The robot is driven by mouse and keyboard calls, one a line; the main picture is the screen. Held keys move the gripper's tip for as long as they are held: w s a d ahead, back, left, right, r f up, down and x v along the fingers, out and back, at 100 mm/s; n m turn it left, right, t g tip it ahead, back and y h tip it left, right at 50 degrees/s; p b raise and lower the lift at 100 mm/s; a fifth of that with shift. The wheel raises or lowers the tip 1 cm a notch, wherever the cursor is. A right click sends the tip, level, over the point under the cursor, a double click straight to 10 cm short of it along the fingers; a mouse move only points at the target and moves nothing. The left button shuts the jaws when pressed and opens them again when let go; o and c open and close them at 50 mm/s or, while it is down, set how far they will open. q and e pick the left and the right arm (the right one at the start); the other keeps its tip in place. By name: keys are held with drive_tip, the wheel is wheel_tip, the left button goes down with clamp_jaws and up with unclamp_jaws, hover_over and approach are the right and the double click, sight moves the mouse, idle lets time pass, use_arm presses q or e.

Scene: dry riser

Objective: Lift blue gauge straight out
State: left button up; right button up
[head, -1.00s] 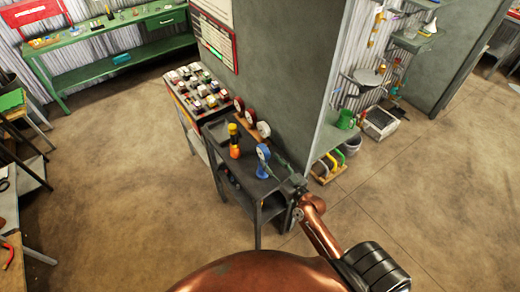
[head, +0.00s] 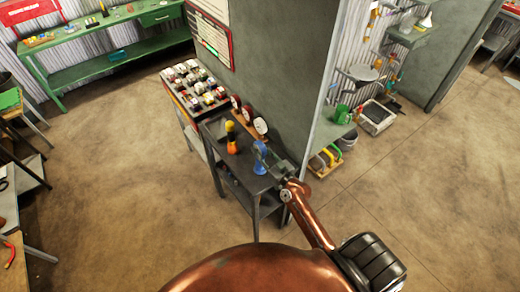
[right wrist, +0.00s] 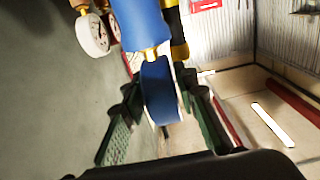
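The blue gauge (head: 260,163) stands upright on the dark grey table, its upper part partly covered by my right gripper. My right gripper (head: 272,158) reaches in from the right at the gauge. In the right wrist view, its two dark green fingers (right wrist: 162,118) are apart, one on each side of the gauge's blue body (right wrist: 158,85). Gaps show beside the blue body, so no firm grip is visible. The gauge's dial face is not clear. My left gripper is not in view.
An orange-and-black tool with a yellow top (head: 231,138) stands left of the gauge on the dark table (head: 237,165). Round dial gauges (head: 260,126) line the back edge by the grey wall (head: 275,60). A crowded tray (head: 195,88) stands further left. Open floor lies in front.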

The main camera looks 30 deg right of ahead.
drive_tip(key=c, duration=0.3)
clamp_jaws()
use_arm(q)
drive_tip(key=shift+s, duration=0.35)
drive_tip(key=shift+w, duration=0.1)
use_arm(e)
drive_tip(key=shift+r, duration=0.1)
